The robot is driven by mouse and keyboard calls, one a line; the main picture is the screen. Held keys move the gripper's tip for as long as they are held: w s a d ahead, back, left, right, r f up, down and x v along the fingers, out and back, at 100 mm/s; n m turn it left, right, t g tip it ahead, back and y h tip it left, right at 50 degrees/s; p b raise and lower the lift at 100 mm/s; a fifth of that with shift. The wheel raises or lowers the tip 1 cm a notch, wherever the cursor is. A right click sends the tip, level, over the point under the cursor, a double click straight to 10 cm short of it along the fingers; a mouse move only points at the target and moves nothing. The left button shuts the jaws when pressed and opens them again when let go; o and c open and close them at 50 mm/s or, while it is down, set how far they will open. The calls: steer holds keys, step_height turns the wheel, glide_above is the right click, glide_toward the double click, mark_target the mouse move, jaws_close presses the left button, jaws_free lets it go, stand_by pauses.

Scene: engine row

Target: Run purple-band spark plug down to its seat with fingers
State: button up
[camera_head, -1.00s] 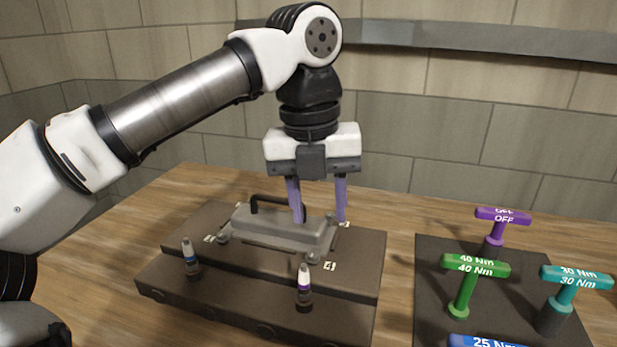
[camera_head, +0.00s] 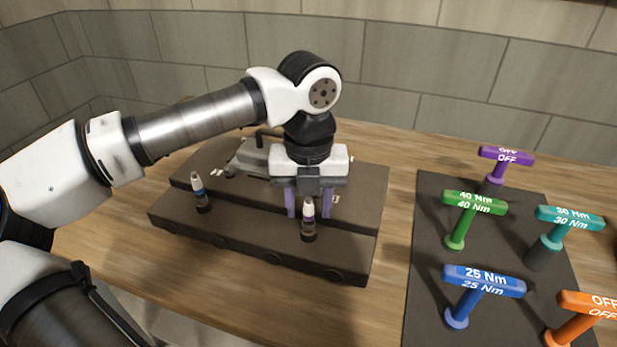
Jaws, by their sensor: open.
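The purple-band spark plug (camera_head: 308,226) stands upright near the front edge of the dark engine block (camera_head: 240,235), its white tip up. My gripper (camera_head: 308,208) points down with its two purple fingers apart and nothing between them that I can see it holding. The fingers show to either side of the plug's upper part, apparently just behind it; I cannot tell the exact depth. A second spark plug with a blue band (camera_head: 201,193) stands upright at the left of the block.
A grey engine cover (camera_head: 250,157) with a black handle lies behind. At right, a dark mat (camera_head: 428,235) bears T-handles: green 40 Nm (camera_head: 460,220), teal 30 Nm (camera_head: 562,228), blue 25 Nm (camera_head: 475,290), purple OFF (camera_head: 500,160), orange OFF (camera_head: 580,320). Bare wood lies between block and mat.

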steer(key=shift+f, duration=0.4)
steer(key=shift+c, duration=0.2)
jaws_close()
steer(key=m+b, duration=0.1)
steer(key=m, duration=0.3)
steer(key=shift+f, duration=0.1)
steer(key=m+b, duration=0.1)
steer(key=m, duration=0.2)
steer(key=shift+m, duration=0.4)
steer(key=m+b, duration=0.1)
steer(key=m, duration=0.4)
steer(key=shift+m, duration=0.3)
steer(key=m+b, duration=0.1)
steer(key=m, duration=0.2)
steer(key=shift+m, duration=0.4)
